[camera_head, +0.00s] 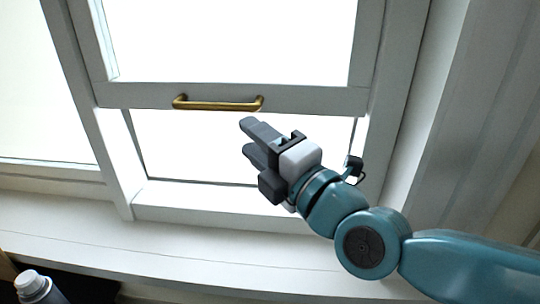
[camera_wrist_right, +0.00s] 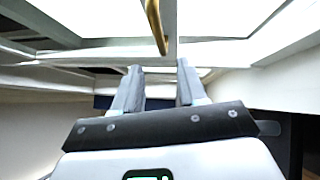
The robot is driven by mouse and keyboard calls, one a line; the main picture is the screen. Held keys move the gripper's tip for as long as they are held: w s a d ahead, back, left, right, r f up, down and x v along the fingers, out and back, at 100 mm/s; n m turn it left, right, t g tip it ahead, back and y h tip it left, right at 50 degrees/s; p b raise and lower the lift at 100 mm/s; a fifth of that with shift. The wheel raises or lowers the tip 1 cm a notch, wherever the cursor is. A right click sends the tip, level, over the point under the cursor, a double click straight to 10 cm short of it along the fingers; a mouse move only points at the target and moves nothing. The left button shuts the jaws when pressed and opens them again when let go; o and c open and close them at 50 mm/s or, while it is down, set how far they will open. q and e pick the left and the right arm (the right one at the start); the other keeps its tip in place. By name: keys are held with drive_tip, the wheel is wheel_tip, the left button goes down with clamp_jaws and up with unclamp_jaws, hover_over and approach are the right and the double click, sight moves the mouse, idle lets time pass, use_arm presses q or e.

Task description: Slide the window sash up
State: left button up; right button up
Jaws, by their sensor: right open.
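The white window sash (camera_head: 300,97) has a brass bar handle (camera_head: 218,104) on its bottom rail. The sash's bottom rail stands above the sill, with a bright gap below it. My right gripper (camera_head: 246,137) is open and empty, just below and right of the handle in the head view, apart from it in the picture. In the right wrist view the two grey fingers of the gripper (camera_wrist_right: 158,80) are spread, and the brass handle (camera_wrist_right: 156,25) shows beyond them at the top. My left gripper is not in view.
A white sill (camera_head: 170,245) runs below the window. A bottle with a white cap (camera_head: 33,284) stands at the lower left, beside a dark surface. A pale panelled side or curtain (camera_head: 470,110) is at the right. The space before the left part of the window is clear.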

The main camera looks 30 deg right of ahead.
drive_tip(key=shift+v, duration=1.7)
